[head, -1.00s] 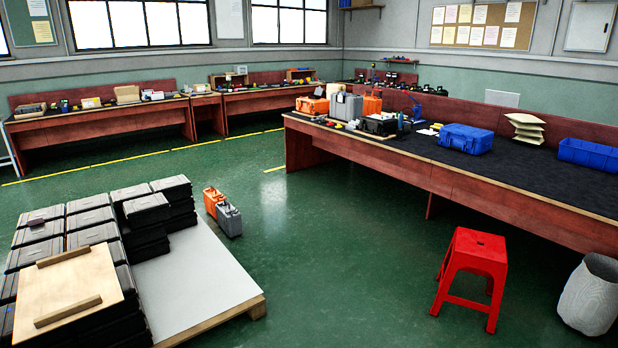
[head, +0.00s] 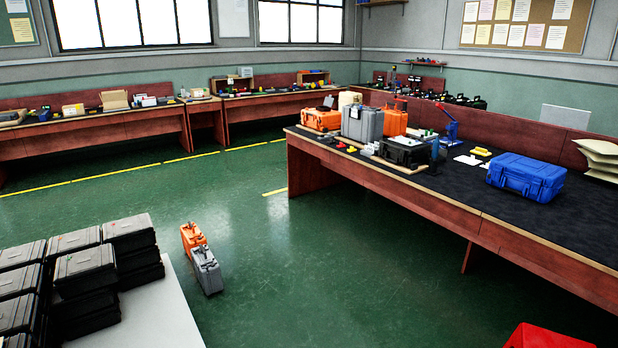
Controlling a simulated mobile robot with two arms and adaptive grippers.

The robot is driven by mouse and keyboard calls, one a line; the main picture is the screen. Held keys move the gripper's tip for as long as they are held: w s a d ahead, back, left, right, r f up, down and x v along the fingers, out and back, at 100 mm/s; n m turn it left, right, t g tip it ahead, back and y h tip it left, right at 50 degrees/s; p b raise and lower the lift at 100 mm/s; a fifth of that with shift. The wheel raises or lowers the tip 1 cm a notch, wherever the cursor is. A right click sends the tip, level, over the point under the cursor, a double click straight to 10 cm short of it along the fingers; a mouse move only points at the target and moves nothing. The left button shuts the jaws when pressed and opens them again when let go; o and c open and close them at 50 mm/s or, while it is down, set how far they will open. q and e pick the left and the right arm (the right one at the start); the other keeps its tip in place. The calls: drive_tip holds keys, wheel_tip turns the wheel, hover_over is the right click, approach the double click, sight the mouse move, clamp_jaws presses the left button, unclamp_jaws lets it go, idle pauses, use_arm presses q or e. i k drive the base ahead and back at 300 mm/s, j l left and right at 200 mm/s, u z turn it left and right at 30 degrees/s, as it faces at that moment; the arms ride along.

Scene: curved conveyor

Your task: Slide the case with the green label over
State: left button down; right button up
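No case with a green label can be made out from here. On the long workbench at right stand an orange case (head: 321,119), a grey case (head: 362,123), another orange case (head: 393,121), a black case (head: 404,151) and a blue case (head: 526,177). On the floor an orange case (head: 193,238) and a grey case (head: 207,270) stand upright side by side. Labels are too small to read. Neither of my grippers is in view.
The long workbench (head: 480,215) runs along the right, with another bench (head: 100,140) along the back wall. A red stool (head: 545,338) is cut off at the lower right.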

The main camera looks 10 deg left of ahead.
sight(76, 273)
drive_tip(key=i+u, duration=0.1)
drive_tip(key=i, duration=1)
drive_tip(key=i+l+u, duration=0.1)
drive_tip(key=i, duration=1)
drive_tip(key=l, duration=0.1)
